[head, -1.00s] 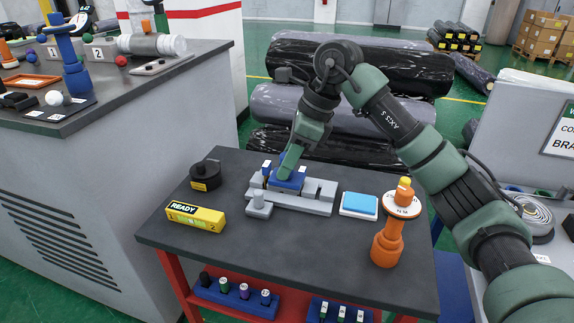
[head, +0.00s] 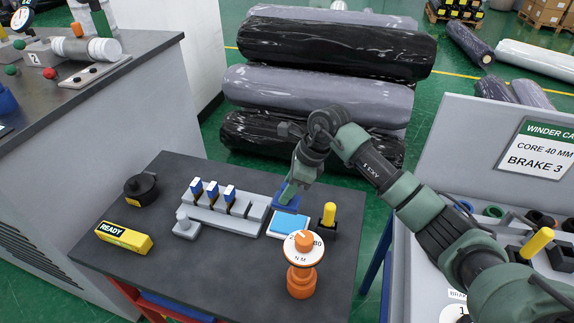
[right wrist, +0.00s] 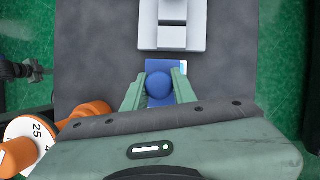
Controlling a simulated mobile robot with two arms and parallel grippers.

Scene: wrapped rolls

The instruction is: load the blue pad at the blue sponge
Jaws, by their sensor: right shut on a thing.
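The blue pad (head: 285,196) is in my right gripper (head: 290,187). In the right wrist view, the green fingers of my right gripper (right wrist: 157,84) are shut on the pad's round blue knob, with the pad's flat blue part (right wrist: 184,93) below it. The light blue sponge (head: 286,224) lies in a white tray on the dark table. In the head view the pad is at the sponge's far side. In the wrist view the pad hides most of the sponge, and a pale strip shows beside it. I cannot tell whether they touch. My left gripper is out of view.
A grey rack (head: 257,206) with blue-topped pieces stands left of the sponge. An orange dial (head: 301,276) stands in front, and a yellow-handled black block (head: 328,217) to the right. A yellow READY block (head: 124,237) and black round container (head: 141,189) are at the left.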

